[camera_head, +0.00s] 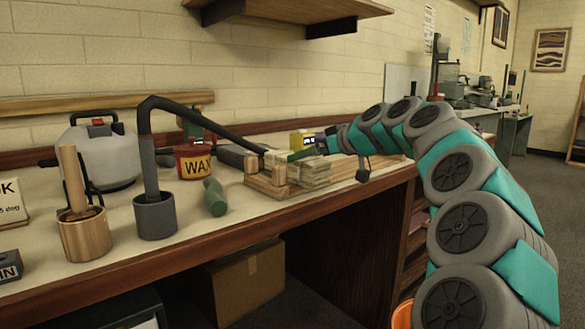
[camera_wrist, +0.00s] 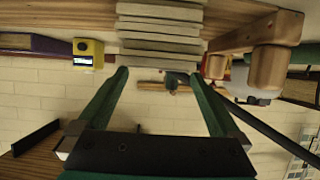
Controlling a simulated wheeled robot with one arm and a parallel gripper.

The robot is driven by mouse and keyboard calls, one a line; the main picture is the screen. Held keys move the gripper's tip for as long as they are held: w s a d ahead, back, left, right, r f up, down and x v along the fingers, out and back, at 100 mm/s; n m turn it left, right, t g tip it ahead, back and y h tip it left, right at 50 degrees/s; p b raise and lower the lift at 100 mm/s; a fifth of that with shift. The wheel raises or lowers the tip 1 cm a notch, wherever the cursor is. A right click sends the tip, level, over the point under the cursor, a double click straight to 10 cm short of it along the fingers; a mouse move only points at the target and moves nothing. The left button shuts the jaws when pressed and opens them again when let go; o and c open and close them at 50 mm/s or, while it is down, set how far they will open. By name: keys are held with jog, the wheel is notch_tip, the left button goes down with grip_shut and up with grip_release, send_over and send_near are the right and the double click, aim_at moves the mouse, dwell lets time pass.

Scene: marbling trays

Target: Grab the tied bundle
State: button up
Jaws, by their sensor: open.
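A stack of pale, flat layers (camera_head: 312,177), which looks like the bundle, sits on the bench beside a wooden block frame. I cannot make out its tie. In the wrist view, which looks upside down, the stack (camera_wrist: 160,30) is at top centre. In the wrist view my gripper (camera_wrist: 159,77) is open, with one green finger towards each side of the stack and nothing held. I cannot tell whether the fingertips touch it.
The wooden frame (camera_head: 263,187) with upright posts stands left of the stack. A yellow device (camera_head: 301,139) is behind it. A red wax tub (camera_head: 198,162), green roller (camera_head: 214,197), grey cup (camera_head: 155,216) and wooden cup (camera_head: 85,234) stand further left. The bench's front edge is clear.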

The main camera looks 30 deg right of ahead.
jog(key=shift+x, duration=3.15)
jog(key=shift+d, duration=0.15)
grip_shut()
